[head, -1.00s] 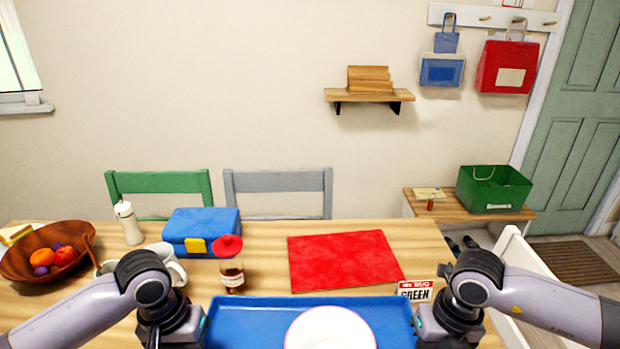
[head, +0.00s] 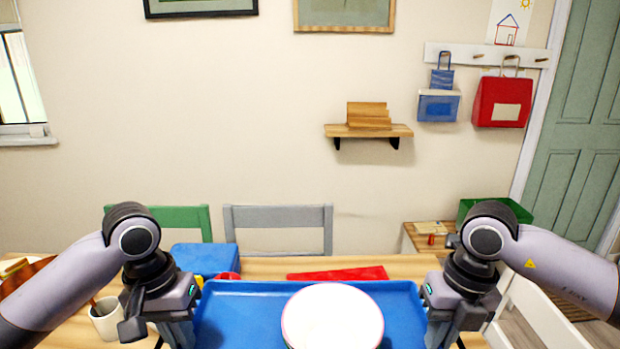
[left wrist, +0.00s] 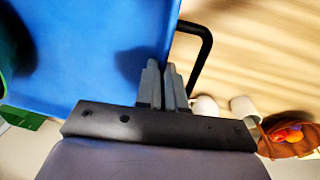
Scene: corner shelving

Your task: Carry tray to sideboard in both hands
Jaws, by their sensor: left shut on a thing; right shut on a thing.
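The blue tray (head: 240,312) is level in front of me in the head view, its far edge covering part of the table. A white round dish (head: 333,318) with a pink rim stands on it, right of the middle. My left gripper (head: 182,328) is at the tray's left side and my right gripper (head: 445,322) at its right side, both shut on it. In the left wrist view the fingers (left wrist: 166,84) are closed together by the tray's edge (left wrist: 165,35) and its black handle (left wrist: 205,52). The right fingertips are hidden. I cannot tell which piece is the sideboard.
Beyond the tray is the wooden table (head: 270,268) with a red mat (head: 338,274), a blue box (head: 205,259) and a mug (head: 108,318). Green (head: 180,217) and grey (head: 278,217) chairs stand behind it. A low wooden-topped unit (head: 415,237) and a green crate (head: 515,208) are right.

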